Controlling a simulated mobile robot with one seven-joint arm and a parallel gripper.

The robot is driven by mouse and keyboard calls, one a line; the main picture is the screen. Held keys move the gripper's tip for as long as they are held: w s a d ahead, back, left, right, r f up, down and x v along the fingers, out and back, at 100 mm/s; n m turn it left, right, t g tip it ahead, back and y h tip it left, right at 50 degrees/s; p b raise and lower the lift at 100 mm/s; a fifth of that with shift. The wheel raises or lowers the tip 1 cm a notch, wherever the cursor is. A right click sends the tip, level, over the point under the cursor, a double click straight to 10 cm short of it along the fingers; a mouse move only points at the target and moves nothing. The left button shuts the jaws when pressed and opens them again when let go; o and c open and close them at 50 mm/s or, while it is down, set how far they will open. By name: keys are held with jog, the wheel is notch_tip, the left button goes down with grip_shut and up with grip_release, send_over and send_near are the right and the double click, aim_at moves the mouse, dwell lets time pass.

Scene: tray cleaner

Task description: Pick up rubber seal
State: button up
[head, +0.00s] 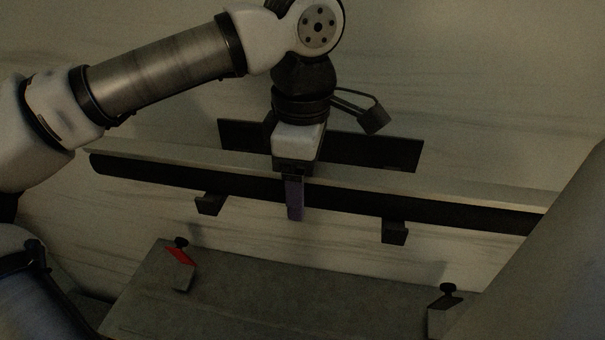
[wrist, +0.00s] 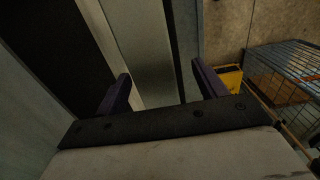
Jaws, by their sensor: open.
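A long bar with a pale top face and a black strip along its front, which looks like the rubber seal (head: 450,208), runs nearly across the head view. My gripper (head: 294,212) is open and points down at the middle of the bar. One purple finger shows in front of the black strip; the other is hidden in the head view. In the wrist view both fingers of my gripper (wrist: 160,82) are apart, with pale and dark lengthwise bands (wrist: 140,40) between them. I cannot tell whether either finger touches the bar.
A black plate (head: 375,151) stands behind the bar. Two dark brackets (head: 210,203) (head: 395,232) sit below it. A grey panel (head: 280,295) with clamps, one red-faced (head: 180,256), lies in front. A yellow object (wrist: 231,80) and a wire cage (wrist: 285,75) show in the wrist view.

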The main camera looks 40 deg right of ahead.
jog(key=shift+f, duration=0.2)
jog(key=c, duration=1.2)
jog(key=shift+r, duration=0.1)
jog(key=shift+c, duration=0.8)
jog(key=shift+w+r, duration=0.1)
